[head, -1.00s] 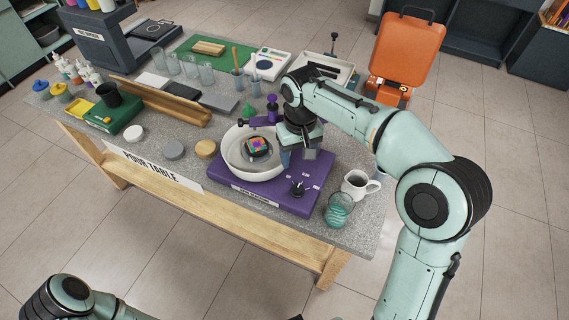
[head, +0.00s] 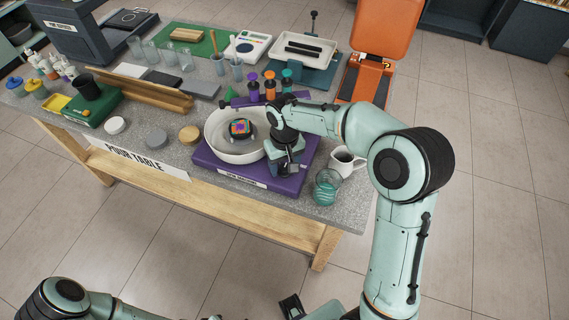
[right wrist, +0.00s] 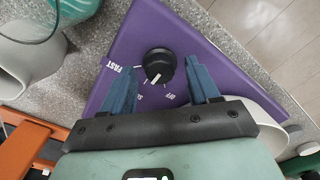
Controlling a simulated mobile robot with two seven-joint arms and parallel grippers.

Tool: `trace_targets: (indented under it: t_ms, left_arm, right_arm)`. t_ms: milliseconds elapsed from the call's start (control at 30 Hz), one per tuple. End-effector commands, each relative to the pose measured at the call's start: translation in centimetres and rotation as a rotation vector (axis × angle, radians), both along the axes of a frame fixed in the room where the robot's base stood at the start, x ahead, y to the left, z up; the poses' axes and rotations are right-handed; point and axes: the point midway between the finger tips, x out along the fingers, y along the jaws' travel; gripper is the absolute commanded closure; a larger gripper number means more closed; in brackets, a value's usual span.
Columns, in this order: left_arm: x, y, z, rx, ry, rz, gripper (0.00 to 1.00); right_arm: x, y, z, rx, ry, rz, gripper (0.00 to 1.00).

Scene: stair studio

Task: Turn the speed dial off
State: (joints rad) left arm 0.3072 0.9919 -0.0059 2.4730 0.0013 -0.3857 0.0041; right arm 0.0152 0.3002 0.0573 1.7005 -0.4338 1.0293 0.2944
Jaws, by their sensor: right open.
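The speed dial (right wrist: 159,64) is a round black knob with a white pointer mark, on the purple base (right wrist: 178,32) of a spinner. In the right wrist view its mark points toward the bottom of the picture, slightly left. The word FAST is at its left and OFF at its lower right; another label between them is unclear. My right gripper (right wrist: 160,68) is open, with one blue finger on each side of the dial; contact cannot be told. In the head view my right gripper (head: 284,170) covers the dial.
A white bowl (head: 214,133) with a colourful block (head: 241,128) sits on the base, left of my right gripper. A white mug (head: 346,162) and a teal-tinted glass (head: 327,189) stand just to the right. Colored droppers (head: 270,86) stand behind.

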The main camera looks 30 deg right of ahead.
Motion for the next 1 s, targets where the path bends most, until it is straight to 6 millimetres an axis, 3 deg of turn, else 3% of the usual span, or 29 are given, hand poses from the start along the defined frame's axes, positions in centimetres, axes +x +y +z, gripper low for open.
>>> trace_targets:
  t_ms: [267,467,767,1000]
  left_arm:
    - [0.0,0.0,0.0,0.0,0.0,0.0,0.57]
    - [0.0,0.0,0.0,0.0,0.0,0.0,0.57]
    - [0.06,0.0,0.11,0.0,-0.001,0.0,0.57]
    - [0.28,0.0,0.56,0.0,-0.003,0.0,0.57]
  right_arm:
    - [-0.02,-0.02,-0.22,0.0,0.001,0.0,0.4]
    - [-0.02,-0.01,-0.2,0.0,0.001,0.0,0.96]
    - [-0.03,-0.01,-0.16,0.0,0.002,0.026,0.95]
    - [-0.04,-0.01,-0.13,0.0,0.003,0.145,0.95]
